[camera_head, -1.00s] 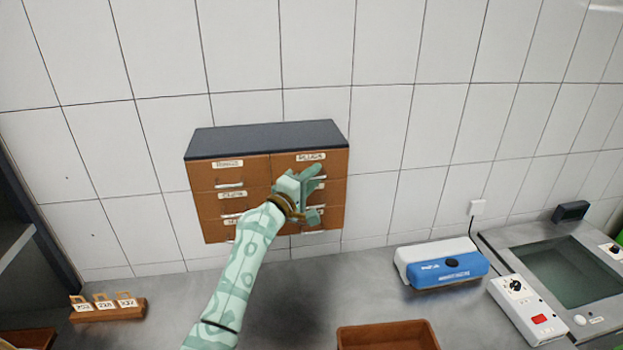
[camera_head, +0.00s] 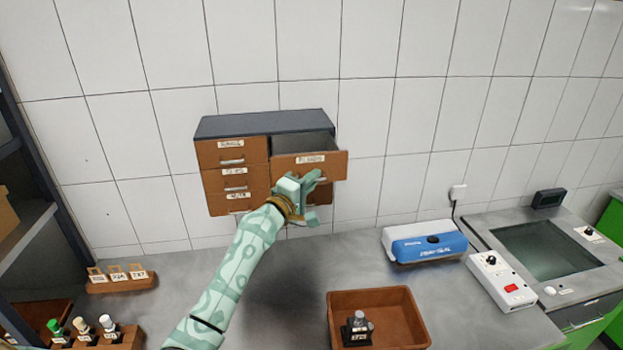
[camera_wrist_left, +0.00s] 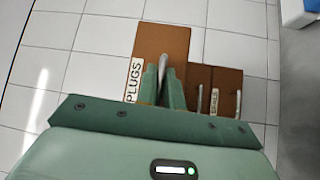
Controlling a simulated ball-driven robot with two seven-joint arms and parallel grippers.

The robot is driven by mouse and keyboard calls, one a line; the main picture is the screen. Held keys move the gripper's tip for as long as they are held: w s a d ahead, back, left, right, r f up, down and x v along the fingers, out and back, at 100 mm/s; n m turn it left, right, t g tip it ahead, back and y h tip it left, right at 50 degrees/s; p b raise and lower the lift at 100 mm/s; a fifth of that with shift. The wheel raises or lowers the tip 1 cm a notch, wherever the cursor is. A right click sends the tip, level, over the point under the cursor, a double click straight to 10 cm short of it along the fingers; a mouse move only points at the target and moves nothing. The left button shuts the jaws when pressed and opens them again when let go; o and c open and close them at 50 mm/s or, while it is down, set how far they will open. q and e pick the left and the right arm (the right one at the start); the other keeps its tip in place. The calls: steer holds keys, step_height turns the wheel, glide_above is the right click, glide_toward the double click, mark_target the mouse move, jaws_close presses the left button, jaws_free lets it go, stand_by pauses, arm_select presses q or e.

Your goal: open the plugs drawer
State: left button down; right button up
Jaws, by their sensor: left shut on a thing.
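The plugs drawer (camera_head: 337,163) is the top right drawer of a brown cabinet (camera_head: 262,122) with a dark top, against the tiled wall. It stands pulled out, and its open inside shows behind the front. Its label reads PLUGS in the left wrist view (camera_wrist_left: 134,80). My left gripper (camera_head: 312,182) is at the drawer's front, shut on its metal handle (camera_wrist_left: 163,72), which sits between the fingers in the left wrist view. My right gripper is not in view.
The other cabinet drawers are closed where visible. On the counter are a brown bin (camera_head: 343,298) with a small dark device (camera_head: 357,328), a blue and white box (camera_head: 425,243), a control unit (camera_head: 502,281) and a tag rack (camera_head: 121,282). The counter's middle is clear.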

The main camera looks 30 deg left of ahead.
arm_select(q)
steer(key=shift+s+d+r, duration=0.1)
steer(key=shift+s, duration=0.05)
steer(key=shift+w, duration=0.2)
steer(key=c, duration=1.9)
jaws_free()
steer(key=o, duration=0.4)
steer(key=shift+c, duration=0.2)
steer(key=shift+s, duration=0.1)
steer(key=shift+s+f, duration=0.15)
steer(key=shift+f, duration=0.05)
steer(key=s+a+f, duration=0.1)
steer(key=s+a, duration=0.1)
steer(key=s, duration=1.3)
steer(key=shift+s+a+f+b, duration=0.25)
steer(key=shift+s+f+b, duration=0.15)
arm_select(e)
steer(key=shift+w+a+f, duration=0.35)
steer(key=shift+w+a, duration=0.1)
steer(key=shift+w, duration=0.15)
